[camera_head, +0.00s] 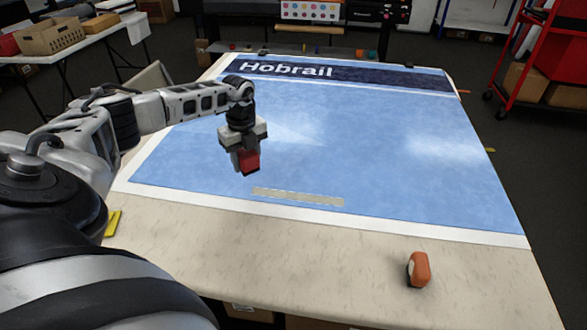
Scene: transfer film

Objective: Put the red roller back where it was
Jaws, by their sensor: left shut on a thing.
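My left gripper (241,158) hangs pointing down above the blue film sheet, left of the table's middle. It is shut on a small red block-like thing, which I take to be the red roller (250,161). The fingers hide part of it. It appears to be held above the sheet, but the exact gap cannot be told. My right gripper is not in view.
The blue printed film (400,150) covers most of the table (300,262). A pale strip (298,197) lies on it near its front edge. An orange-and-white object (418,269) stands at the front right. A yellow object (113,222) lies at the left edge. The front table strip between them is clear.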

